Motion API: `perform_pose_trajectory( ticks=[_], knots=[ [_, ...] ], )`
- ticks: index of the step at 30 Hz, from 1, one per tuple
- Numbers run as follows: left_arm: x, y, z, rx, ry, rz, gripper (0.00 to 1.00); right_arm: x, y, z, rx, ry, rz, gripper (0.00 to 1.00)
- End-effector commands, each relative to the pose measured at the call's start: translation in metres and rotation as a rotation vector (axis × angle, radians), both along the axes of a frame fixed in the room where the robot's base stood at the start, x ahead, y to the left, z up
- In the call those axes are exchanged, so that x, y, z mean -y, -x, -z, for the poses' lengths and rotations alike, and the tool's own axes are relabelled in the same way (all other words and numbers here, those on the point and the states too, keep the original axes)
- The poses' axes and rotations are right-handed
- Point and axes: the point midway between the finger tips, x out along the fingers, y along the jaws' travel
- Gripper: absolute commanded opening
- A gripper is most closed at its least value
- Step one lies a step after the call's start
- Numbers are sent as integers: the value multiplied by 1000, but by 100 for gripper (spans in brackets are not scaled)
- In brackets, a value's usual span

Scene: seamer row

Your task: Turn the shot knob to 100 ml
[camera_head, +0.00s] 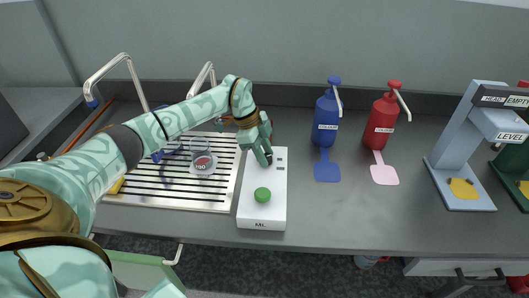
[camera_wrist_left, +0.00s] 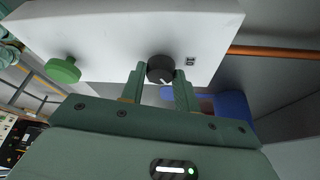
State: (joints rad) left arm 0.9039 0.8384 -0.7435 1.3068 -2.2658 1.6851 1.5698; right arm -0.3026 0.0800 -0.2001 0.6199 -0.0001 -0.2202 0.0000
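The white box (camera_head: 262,210) marked "ML" stands on the counter, with a round green knob (camera_head: 262,195) near its front. A black knob (camera_wrist_left: 160,69) with a white pointer line sits on the same box in the left wrist view. I take it to be the shot knob; its scale cannot be read. My left gripper (camera_wrist_left: 160,82) has its fingers on both sides of the black knob, with no clear gap at either side. In the head view this gripper (camera_head: 264,160) reaches down over the box's far part and mostly hides the black knob. My right gripper is out of view.
A glass with a red "100" mark (camera_head: 202,162) stands on the slatted drain grate (camera_head: 170,188) left of the box. Blue (camera_head: 326,120) and red (camera_head: 382,122) pump bottles stand behind right. A grey "LEVEL" stand (camera_head: 455,150) is further right.

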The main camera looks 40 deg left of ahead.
Motion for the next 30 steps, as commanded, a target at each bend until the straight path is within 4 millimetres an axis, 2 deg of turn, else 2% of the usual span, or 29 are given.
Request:
perform_pose_trajectory(
  ticks=[14,20,30],
  knots=[
    [-1,-1,-1,1,1,66,9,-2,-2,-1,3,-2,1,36],
    [-1,-2,-2,1,-1,196,9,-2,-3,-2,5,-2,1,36],
    [-1,-5,-1,1,-1,511,9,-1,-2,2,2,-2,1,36]
  ],
)
